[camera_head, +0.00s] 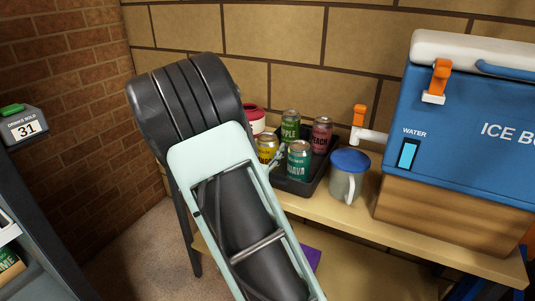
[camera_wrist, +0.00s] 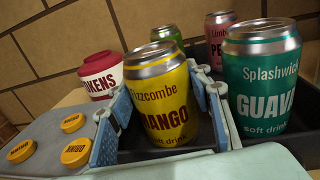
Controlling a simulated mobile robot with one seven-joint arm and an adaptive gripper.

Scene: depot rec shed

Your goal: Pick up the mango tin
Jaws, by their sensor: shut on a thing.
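The mango tin (camera_wrist: 160,97) is a yellow can with a silver top, upright in the middle of the wrist view. It also shows in the head view (camera_head: 266,146), partly covered. My gripper (camera_wrist: 163,112) has a blue-grey finger on each side of the tin and is shut on it. The tin is at the left front of a dark tray (camera_head: 294,187); I cannot tell whether its base touches the tray floor. A teal guava tin (camera_wrist: 263,80) stands close on the right, beside the right finger.
A green apple tin (camera_head: 290,126) and a red peach tin (camera_head: 321,136) stand behind. A red-and-white tokens tub (camera_wrist: 100,75) and yellow discs (camera_wrist: 74,122) are left. A blue-lidded jug (camera_head: 347,177) and a blue ice box (camera_head: 460,130) are right.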

